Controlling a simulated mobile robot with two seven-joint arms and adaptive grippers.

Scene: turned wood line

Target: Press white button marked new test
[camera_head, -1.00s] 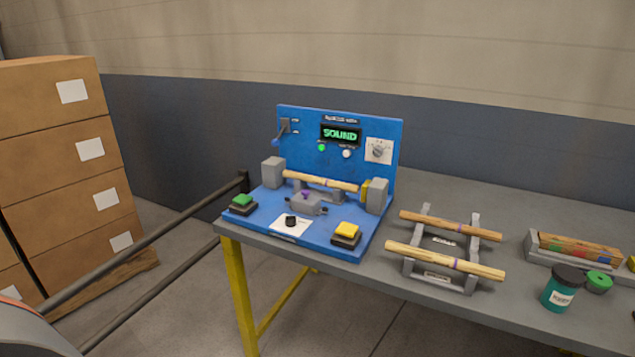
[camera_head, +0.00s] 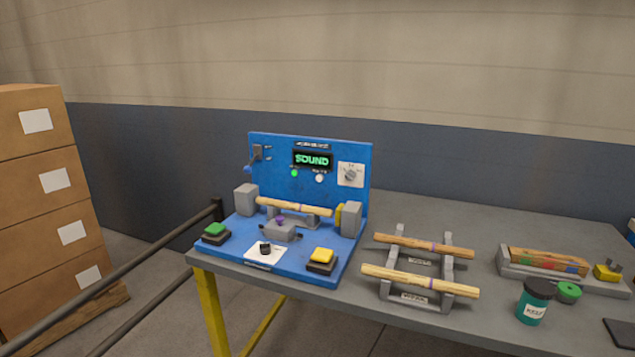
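The blue test machine (camera_head: 309,161) stands on the grey table, its upright panel at the back. A small white round button (camera_head: 320,178) sits on the panel, below and right of the display (camera_head: 313,160), which reads "SOUND" in green. The label above the button is too small to read. A green light or button (camera_head: 294,173) is to its left. A wooden turned rod (camera_head: 294,207) lies across the machine between two grey blocks. Neither of my grippers is in view.
A grey rack (camera_head: 448,270) with two wooden rods stands right of the machine. Further right are a teal jar (camera_head: 533,302), a green roll (camera_head: 568,292) and a tray of wooden pieces (camera_head: 503,265). A dark rail (camera_head: 140,259) runs at left, before stacked cardboard boxes (camera_head: 45,150).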

